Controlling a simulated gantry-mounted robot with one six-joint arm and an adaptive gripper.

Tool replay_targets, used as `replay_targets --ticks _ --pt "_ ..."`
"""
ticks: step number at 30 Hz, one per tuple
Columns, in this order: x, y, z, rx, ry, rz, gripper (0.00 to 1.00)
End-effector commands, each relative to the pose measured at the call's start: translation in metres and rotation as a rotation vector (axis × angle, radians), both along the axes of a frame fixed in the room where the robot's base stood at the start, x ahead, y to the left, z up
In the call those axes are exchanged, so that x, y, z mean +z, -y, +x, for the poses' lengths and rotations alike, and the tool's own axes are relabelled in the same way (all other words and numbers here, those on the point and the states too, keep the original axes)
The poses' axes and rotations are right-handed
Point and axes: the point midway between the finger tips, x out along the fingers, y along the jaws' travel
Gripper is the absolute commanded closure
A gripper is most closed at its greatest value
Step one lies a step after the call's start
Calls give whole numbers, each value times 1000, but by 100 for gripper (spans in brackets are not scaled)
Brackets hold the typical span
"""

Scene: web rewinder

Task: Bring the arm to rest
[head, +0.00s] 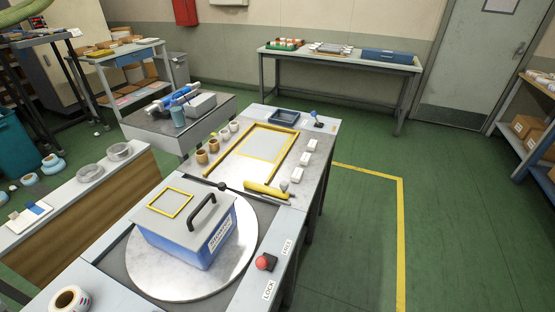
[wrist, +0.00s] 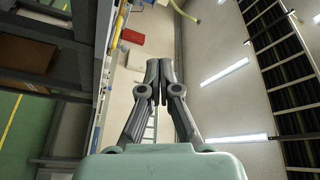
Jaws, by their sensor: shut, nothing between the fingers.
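My gripper (wrist: 160,85) shows in the wrist view with its two grey fingers together and nothing between them. Behind it are the pale wall and the ceiling lights, so it is clear of the worktable. In the head view my gripper is not seen. A blue-grey box with a black handle (head: 190,230) sits on the round metal turntable (head: 240,265) of the worktable. A yellow square outline is on the box's lid.
A red knob (head: 266,262) sits between LOCK and FREE labels. A yellow frame (head: 296,137), rolls and small white blocks lie on the worktable's far part. A back table (head: 340,57) holds a blue case (head: 391,56). The green floor at right is open.

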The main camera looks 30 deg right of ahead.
Motion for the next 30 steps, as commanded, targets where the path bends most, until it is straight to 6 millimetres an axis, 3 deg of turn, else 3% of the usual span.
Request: replay_targets --ticks 3,10,14,21,30 --pt "4 -30 35 85 -114 -92 100" --pt "4 -92 91 207 -335 -337 100" --pt "16 -135 120 248 -442 -544 100" --pt "74 -207 154 185 -500 -932 100" --pt "168 -267 153 -5 -402 -1167 100"
